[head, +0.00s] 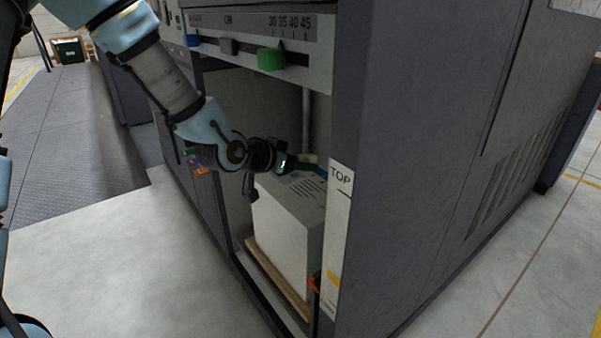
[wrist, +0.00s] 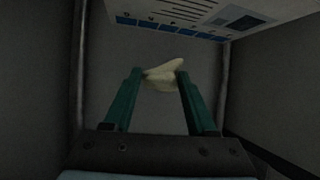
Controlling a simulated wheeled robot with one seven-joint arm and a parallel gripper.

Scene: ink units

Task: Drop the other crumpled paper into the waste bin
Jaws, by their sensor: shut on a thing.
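My gripper (wrist: 162,76) is shut on a crumpled paper (wrist: 164,70), pale yellow, held between the tips of its teal fingers. In the head view my gripper (head: 310,165) reaches into the open bay of a grey machine, just above a tall white paper stack (head: 283,225). The held paper (head: 311,158) shows there as a small pale patch, partly hidden by the fingers and the machine's front post. I cannot make out a waste bin in either view.
The stack stands on a wooden board (head: 276,279) inside the bay. A post with a "TOP" label (head: 340,178) borders the bay at right, and a panel with a green knob (head: 271,59) overhangs it. The floor (head: 120,260) at left is clear.

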